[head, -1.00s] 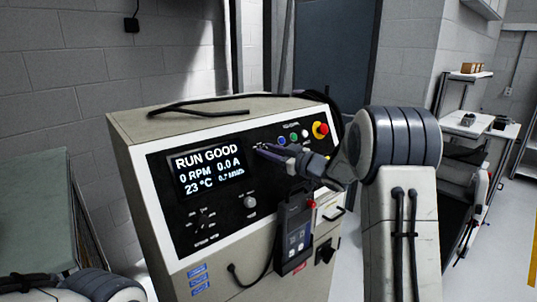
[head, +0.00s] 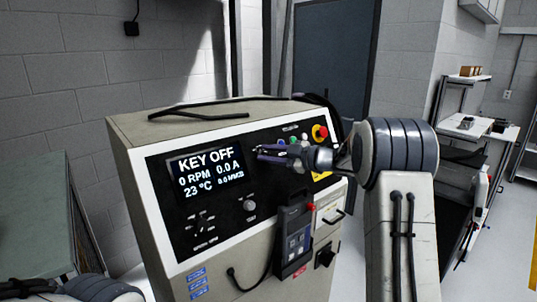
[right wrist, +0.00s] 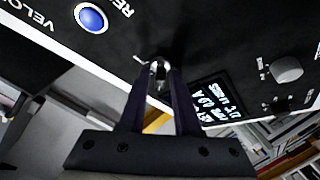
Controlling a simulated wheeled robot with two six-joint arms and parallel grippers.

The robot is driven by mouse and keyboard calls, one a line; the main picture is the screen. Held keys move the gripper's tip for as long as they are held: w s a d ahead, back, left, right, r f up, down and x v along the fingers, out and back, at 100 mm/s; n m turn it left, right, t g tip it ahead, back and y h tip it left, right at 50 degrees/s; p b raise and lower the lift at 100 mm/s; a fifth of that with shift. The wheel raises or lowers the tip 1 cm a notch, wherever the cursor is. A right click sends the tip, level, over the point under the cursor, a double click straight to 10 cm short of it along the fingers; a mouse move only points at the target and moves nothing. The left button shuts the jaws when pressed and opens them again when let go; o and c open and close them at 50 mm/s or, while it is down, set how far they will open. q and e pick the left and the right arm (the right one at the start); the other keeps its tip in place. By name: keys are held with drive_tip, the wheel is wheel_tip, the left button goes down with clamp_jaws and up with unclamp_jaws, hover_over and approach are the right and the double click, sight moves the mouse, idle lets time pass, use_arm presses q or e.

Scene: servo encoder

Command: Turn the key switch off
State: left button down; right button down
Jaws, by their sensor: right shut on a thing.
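The key switch (right wrist: 158,68) is a small metal key on the black front panel, seen between my fingertips in the right wrist view. My right gripper (head: 262,151) is shut on the key, and its fingers also show in the right wrist view (right wrist: 160,85). In the head view the fingers largely hide the key. The panel's screen (head: 208,174) reads KEY OFF, 0 RPM, 0.0 A and 23 °C. Part of my left arm shows at the lower left edge of the head view, but its gripper is out of view.
Right of the key on the panel are a green button (head: 293,139) and a red emergency stop (head: 320,132). A blue button (right wrist: 91,17) is near the key. A knob (head: 250,203) sits below, and a handheld device (head: 295,240) hangs on the cabinet front (head: 225,270).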

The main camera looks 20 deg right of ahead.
idle(0.3)
drive_tip(key=c, duration=0.9)
unclamp_jaws()
drive_tip(key=shift+s+d+b, duration=0.3)
drive_tip(key=shift+s+d, duration=0.1)
drive_tip(key=b+v, duration=0.2)
drive_tip(key=v, duration=0.7)
drive_tip(key=shift+s+b, duration=0.2)
drive_tip(key=shift+b, duration=0.2)
